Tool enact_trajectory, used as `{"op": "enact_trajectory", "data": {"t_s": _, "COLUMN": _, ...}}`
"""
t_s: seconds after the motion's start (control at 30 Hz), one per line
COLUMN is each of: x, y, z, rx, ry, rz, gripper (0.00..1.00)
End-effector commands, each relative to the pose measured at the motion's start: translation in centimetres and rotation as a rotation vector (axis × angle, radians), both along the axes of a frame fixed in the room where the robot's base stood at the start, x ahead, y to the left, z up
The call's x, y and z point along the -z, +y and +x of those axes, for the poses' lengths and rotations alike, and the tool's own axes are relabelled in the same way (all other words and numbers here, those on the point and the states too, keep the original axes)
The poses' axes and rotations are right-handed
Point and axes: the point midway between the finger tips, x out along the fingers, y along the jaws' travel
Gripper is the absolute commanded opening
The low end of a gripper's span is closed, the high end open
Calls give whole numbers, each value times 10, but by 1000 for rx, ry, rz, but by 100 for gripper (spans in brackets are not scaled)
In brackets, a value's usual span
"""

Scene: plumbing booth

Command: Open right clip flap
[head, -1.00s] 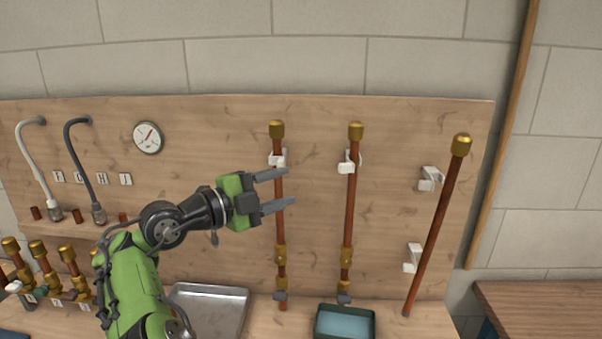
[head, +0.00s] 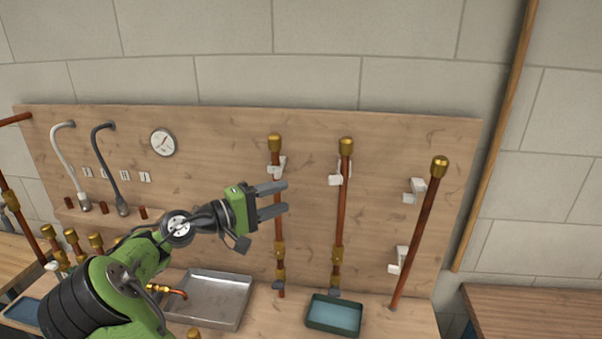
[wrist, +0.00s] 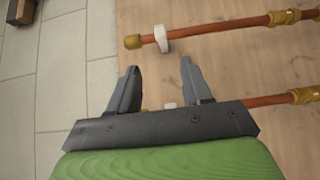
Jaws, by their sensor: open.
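Two white clips are on the right of the wooden board: an upper clip (head: 415,190) and a lower clip (head: 399,260). A copper pipe with a brass cap (head: 420,232) leans upright just to their right. It cannot be told from here how their flaps stand. My gripper (head: 280,198) is open and empty, pointing right, in front of the left upright pipe (head: 277,224) and well left of the right clips. In the wrist view the open fingers (wrist: 158,66) have a capped pipe (wrist: 215,31) with a white clip (wrist: 161,38) ahead of them.
The middle pipe (head: 342,215) stands in a white clip (head: 336,179) between my gripper and the right clips. A metal tray (head: 232,284) and a green-rimmed blue tray (head: 334,315) are on the bench below. A wooden bench (head: 540,310) stands to the right.

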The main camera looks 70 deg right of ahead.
Motion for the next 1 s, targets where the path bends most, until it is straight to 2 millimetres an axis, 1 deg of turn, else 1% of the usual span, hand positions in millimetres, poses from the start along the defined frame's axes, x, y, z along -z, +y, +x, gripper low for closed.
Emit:
{"op": "enact_trajectory", "data": {"t_s": 0.07, "x": 1, "y": -6, "z": -5, "rx": 4, "ry": 7, "rz": 6, "gripper": 49}}
{"op": "enact_trajectory", "data": {"t_s": 0.17, "x": 1, "y": -21, "z": -17, "rx": 7, "ry": 3, "rz": 4, "gripper": 49}}
{"op": "enact_trajectory", "data": {"t_s": 0.5, "x": 0, "y": -90, "z": -68, "rx": 5, "ry": 2, "rz": 1, "gripper": 49}}
{"op": "enact_trajectory", "data": {"t_s": 0.63, "x": 0, "y": -111, "z": -83, "rx": 3, "ry": 2, "rz": 0, "gripper": 49}}
{"op": "enact_trajectory", "data": {"t_s": 0.7, "x": 0, "y": -119, "z": -88, "rx": 2, "ry": 2, "rz": 1, "gripper": 49}}
{"op": "enact_trajectory", "data": {"t_s": 0.8, "x": 1, "y": -125, "z": -91, "rx": 0, "ry": 2, "rz": 1, "gripper": 49}}
{"op": "enact_trajectory", "data": {"t_s": 1.0, "x": 1, "y": -126, "z": -92, "rx": -2, "ry": 2, "rz": 1, "gripper": 49}}
